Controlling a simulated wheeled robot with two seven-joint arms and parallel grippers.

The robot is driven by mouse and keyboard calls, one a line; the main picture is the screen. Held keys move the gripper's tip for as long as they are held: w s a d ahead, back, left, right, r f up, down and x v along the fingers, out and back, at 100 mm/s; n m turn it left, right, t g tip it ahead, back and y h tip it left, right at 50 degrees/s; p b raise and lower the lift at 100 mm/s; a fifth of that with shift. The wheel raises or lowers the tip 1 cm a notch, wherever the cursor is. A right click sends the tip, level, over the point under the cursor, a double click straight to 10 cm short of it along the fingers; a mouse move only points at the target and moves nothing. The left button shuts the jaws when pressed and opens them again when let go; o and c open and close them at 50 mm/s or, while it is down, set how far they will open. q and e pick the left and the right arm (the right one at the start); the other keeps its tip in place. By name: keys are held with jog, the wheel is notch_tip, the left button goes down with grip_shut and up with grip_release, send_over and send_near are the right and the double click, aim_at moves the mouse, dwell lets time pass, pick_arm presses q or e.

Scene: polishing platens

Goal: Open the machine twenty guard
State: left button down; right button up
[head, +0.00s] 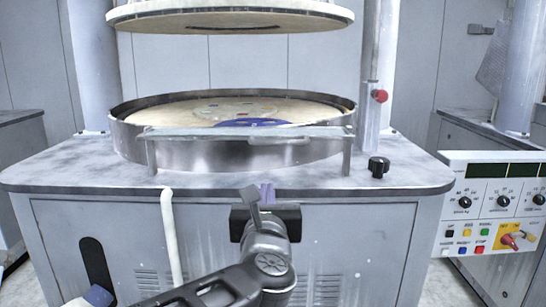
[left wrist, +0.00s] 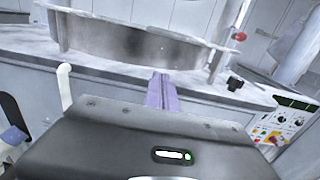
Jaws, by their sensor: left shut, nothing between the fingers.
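The polishing machine (head: 60,170) fills the middle of the head view. In front of its round metal basin (head: 190,155) a flat grey bar on short posts, seemingly the guard (head: 185,132), runs level across the rim. No machine number is readable. My left gripper (head: 267,193) is below and in front of the bar, near the front edge of the machine's top, apart from the bar. Its purple fingers (left wrist: 161,92) are together and empty, pointing toward the basin in the left wrist view. My right gripper is not in view.
A round upper platen (head: 230,20) hangs above the basin. A black knob (head: 378,167) stands on the machine top at right, with a red knob (head: 380,96) above. A control panel (head: 492,205) is further right. A white upright tube (head: 170,240) stands left of my gripper.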

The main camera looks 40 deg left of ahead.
pick_arm(q)
jog(key=shift+w, duration=0.1)
jog(key=w+a+r+p, duration=0.1)
jog(key=w+a+r, duration=0.3)
jog(key=w+a, duration=0.2)
jog(key=shift+w+a+p, duration=0.3)
jog(key=shift+w, duration=0.95)
jog(key=shift+g+h, duration=0.4)
jog(key=shift+g, duration=0.1)
notch_tip(320, 180, up, 5)
jog(key=p, duration=0.6)
jog(key=shift+w+a+r, duration=0.1)
jog(key=shift+r, duration=0.1)
